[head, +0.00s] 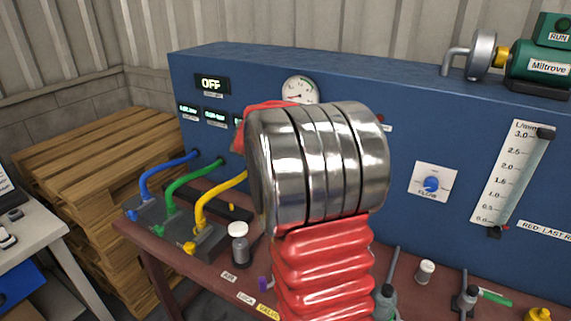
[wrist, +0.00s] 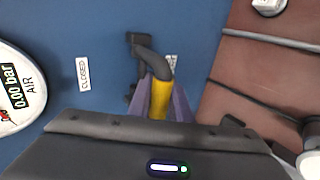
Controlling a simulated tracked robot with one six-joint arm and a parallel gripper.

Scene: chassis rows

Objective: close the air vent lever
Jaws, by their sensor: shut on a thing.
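The air vent lever (wrist: 160,90) shows in the wrist view, with a dark bent arm and a yellow handle, on the blue panel. My gripper (wrist: 159,103) has its purple fingers on both sides of the yellow handle and is shut on it. A "CLOSED" label (wrist: 83,74) is on the panel left of the lever. Another label (wrist: 172,62) lies just right of the lever, mostly hidden by it. The handle points down in the picture, toward my gripper, not toward the "CLOSED" label. In the head view my arm hides the lever and my gripper.
A round air gauge (wrist: 14,90) reading 0.00 bar is left of the lever in the wrist view. The blue panel (head: 440,140) stands behind a red-brown bench (head: 225,258). Blue, green and yellow hoses (head: 213,205), a white-capped valve (head: 239,245) and small fittings crowd the bench.

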